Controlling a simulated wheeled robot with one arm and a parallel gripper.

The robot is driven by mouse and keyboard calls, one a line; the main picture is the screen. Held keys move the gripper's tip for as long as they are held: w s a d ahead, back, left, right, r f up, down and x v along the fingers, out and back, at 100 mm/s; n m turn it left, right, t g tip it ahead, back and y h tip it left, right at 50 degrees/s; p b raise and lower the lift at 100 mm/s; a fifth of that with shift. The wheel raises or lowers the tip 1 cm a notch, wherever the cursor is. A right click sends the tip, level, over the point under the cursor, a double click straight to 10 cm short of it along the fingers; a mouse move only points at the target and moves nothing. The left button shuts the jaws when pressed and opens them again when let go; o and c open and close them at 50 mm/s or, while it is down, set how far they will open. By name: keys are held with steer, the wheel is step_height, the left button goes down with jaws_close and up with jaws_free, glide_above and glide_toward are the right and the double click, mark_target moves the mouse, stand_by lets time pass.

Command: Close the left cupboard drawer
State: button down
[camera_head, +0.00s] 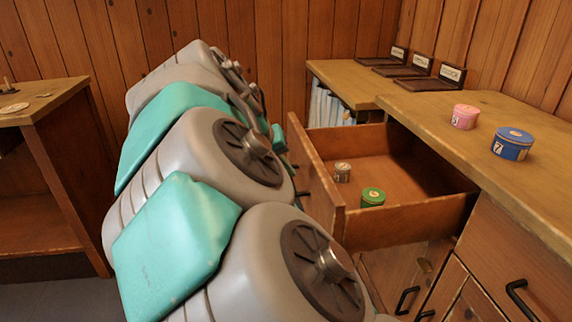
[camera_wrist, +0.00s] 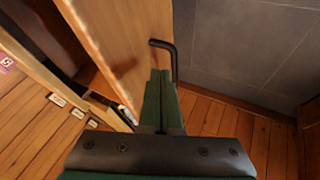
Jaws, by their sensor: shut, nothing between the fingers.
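The left cupboard drawer (camera_head: 408,220) stands pulled well out in the head view, with its inside showing. My arm hides the gripper in the head view.
A pink tin (camera_head: 465,116) and a blue tin (camera_head: 512,144) stand on the cupboard top (camera_head: 440,102). Several dark labelled trays (camera_head: 430,82) lie at the back. Another wooden unit (camera_head: 50,110) stands at the left. Grey floor is free in front of the drawer.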

steer(key=x, duration=0.6)
steer(key=shift+w+f, duration=0.1)
